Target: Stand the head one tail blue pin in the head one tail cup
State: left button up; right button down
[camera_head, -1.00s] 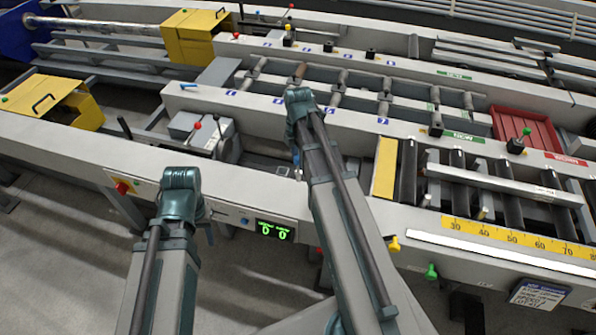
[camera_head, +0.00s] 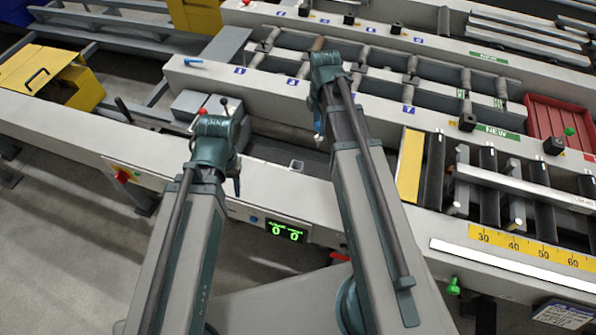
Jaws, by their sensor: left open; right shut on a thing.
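My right gripper (camera_head: 318,138) points down in the middle of the view, mostly hidden by its own wrist and forearm. It is shut on a blue pin (camera_head: 317,122), of which only a small part shows beside the wrist. A small square grey cup (camera_head: 297,164) stands in the recess behind the front beam, to the left of and a little below the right gripper, apart from it. My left gripper (camera_head: 237,186) is open over the front beam, left of the cup; its fingers are mostly hidden. Another blue pin (camera_head: 194,62) lies on the long beam at the upper left.
Levers with a red knob (camera_head: 203,112) and a dark knob stand just behind my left wrist. A yellow plate (camera_head: 411,168) and rollers lie right of my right arm. A red tray (camera_head: 552,118) is at far right. A green display (camera_head: 286,232) faces front.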

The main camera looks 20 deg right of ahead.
jog(key=a+f+b, duration=0.2)
jog(key=a+f, duration=0.1)
jog(key=a, duration=0.4)
pick_arm(q)
notch_tip(320, 180, down, 13)
jog(key=b, duration=0.9)
jog(key=shift+b, duration=0.4)
pick_arm(e)
notch_tip(320, 180, down, 10)
jog(key=shift+s+a, duration=0.25)
pick_arm(q)
jog(key=shift+r, duration=0.1)
pick_arm(e)
jog(key=shift+r, duration=0.15)
jog(key=c, duration=0.5)
grip_release()
jog(key=shift+f, duration=0.2)
jog(key=shift+r, duration=0.1)
